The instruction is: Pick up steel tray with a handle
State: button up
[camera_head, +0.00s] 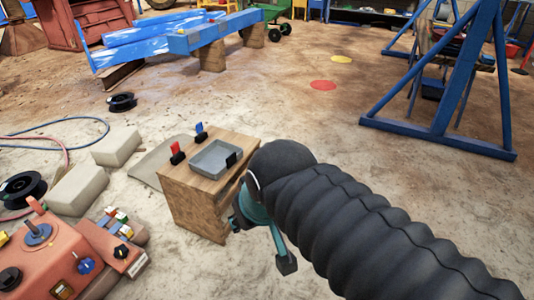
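The steel tray (214,160) is a shallow grey rectangular tray with a black upright handle (231,160) on its right side. It lies flat on top of a wooden box (194,206). My gripper (264,240), teal and black, is to the right of the box and lower in the picture, apart from the tray. It is partly hidden by my black ribbed arm cover. One black fingertip shows clearly; I cannot tell how far the fingers are apart. Nothing is seen held.
A red clip-like piece (177,153) and a blue one (200,132) stand beside the tray. An orange control unit (60,258) and pale blocks (78,188) are at left. A blue frame (440,135) stands at right.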

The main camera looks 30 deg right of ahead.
aim_at(216, 159)
jog(key=z, duration=1.8)
jog(key=i, duration=1.35)
jog(key=u, duration=3.45)
